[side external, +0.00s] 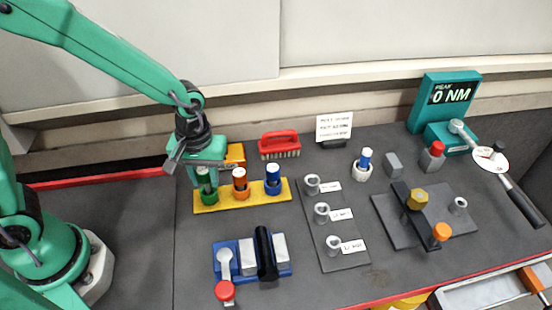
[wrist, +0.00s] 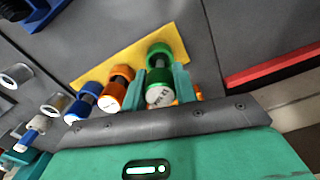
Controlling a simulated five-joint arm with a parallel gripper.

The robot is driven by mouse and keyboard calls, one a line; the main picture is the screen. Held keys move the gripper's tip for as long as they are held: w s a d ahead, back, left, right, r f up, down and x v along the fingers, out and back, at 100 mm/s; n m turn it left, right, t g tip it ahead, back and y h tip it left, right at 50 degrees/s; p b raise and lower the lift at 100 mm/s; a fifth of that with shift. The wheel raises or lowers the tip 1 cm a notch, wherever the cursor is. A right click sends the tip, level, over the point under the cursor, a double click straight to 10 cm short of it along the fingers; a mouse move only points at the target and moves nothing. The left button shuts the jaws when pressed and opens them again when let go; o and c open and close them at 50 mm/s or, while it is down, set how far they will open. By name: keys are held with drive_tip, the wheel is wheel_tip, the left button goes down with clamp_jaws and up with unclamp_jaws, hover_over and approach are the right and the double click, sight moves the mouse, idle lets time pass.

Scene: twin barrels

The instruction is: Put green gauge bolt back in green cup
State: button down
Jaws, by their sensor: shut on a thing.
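The green gauge bolt (wrist: 159,94) has a white marked end and a green band. My gripper (wrist: 160,82) is shut on it, one finger on each side, in the wrist view. The green cup (side external: 205,196) stands at the left end of a yellow rack (side external: 217,205); it also shows in the wrist view (wrist: 158,51). The bolt is over or in the green cup; I cannot tell how deep it sits. In the side view my gripper (side external: 203,176) is at the green cup, and the jaws partly hide the bolt.
An orange cup (side external: 241,191) and a blue cup (side external: 273,187), each with a white-topped bolt, share the rack. A red brush (side external: 279,144) lies behind. A blue clamp fixture (side external: 250,270) stands in front. A grey socket board (side external: 340,255) is to the right.

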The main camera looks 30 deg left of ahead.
sight(202, 170)
drive_tip(key=shift+f, duration=1.1)
drive_tip(key=c, duration=1)
unclamp_jaws()
drive_tip(key=shift+r, duration=0.15)
drive_tip(key=shift+r, duration=3.8)
drive_tip(key=shift+a, duration=0.1)
drive_tip(key=s+a+r+m+t, duration=0.2)
drive_tip(key=s+a+r+m, duration=0.1)
drive_tip(key=a+r, duration=0.35)
drive_tip(key=s+a+r+m+t, duration=0.2)
drive_tip(key=s+a+r+t, duration=0.1)
drive_tip(key=a+r, duration=0.4)
drive_tip(key=shift+m+t, duration=0.3)
drive_tip(key=shift+m, duration=0.2)
drive_tip(key=shift+s+d+f, duration=0.2)
drive_tip(key=shift+s+d, duration=1.3)
drive_tip(key=shift+d, duration=0.2)
